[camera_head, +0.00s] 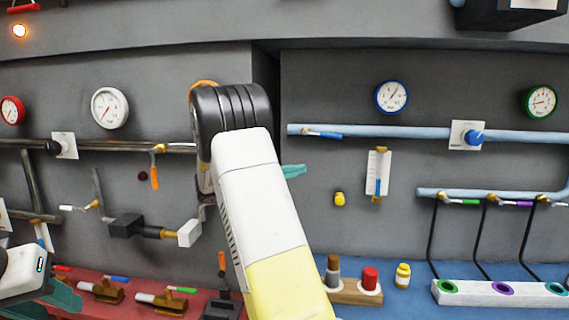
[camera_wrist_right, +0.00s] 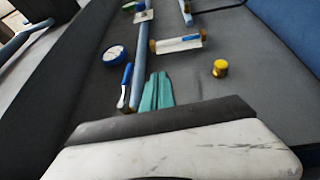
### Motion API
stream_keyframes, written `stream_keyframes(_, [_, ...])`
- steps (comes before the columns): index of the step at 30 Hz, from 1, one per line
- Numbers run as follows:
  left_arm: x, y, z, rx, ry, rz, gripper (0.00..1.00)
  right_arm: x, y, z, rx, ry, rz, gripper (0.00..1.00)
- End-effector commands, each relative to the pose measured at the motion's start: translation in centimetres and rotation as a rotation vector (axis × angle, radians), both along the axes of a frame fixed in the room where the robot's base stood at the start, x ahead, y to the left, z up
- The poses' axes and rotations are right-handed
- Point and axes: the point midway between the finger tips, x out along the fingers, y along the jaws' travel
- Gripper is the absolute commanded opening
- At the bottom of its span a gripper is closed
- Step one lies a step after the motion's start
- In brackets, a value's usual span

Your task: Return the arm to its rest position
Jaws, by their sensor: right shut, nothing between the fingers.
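My right arm (camera_head: 260,210) rises from the bottom middle of the head view, its black wrist up in front of the grey panel. Its gripper is mostly hidden behind the arm; teal fingertips (camera_head: 294,170) show to the right. In the right wrist view the teal fingers (camera_wrist_right: 157,92) lie side by side, shut and empty, between a blue-handled valve (camera_wrist_right: 125,85) and a yellow knob (camera_wrist_right: 220,68). My left gripper (camera_head: 64,298) is at the lower left edge of the head view, partly cut off; its teal finger shows near the red bench, but its opening is unclear.
The wall panel carries pipes, a blue gauge (camera_head: 392,97), a white gauge (camera_head: 109,108) and a blue-handled valve (camera_head: 322,134).

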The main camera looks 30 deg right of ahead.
Motion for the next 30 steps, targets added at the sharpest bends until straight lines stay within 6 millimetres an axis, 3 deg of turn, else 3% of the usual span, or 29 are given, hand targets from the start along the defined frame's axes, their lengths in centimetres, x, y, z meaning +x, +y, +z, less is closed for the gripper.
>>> stream_keyframes(6, [0.0,0.0,0.0,0.0,0.0,0.0,0.36,0.1,1.1,-0.4,0.001,-0.001,0.0,0.0])
stream_keyframes(21, [0.0,0.0,0.0,0.0,0.0,0.0,0.36,-0.3,0.9,-0.5,0.022,0.0,-0.005,0.0])
stream_keyframes(26, [0.0,0.0,0.0,0.0,0.0,0.0,0.36,-3.9,-0.3,-2.3,0.236,0.012,-0.038,0.0])
stream_keyframes(30, [0.0,0.0,0.0,0.0,0.0,0.0,0.36,-9.1,0.3,-5.6,0.586,0.012,-0.04,0.0])
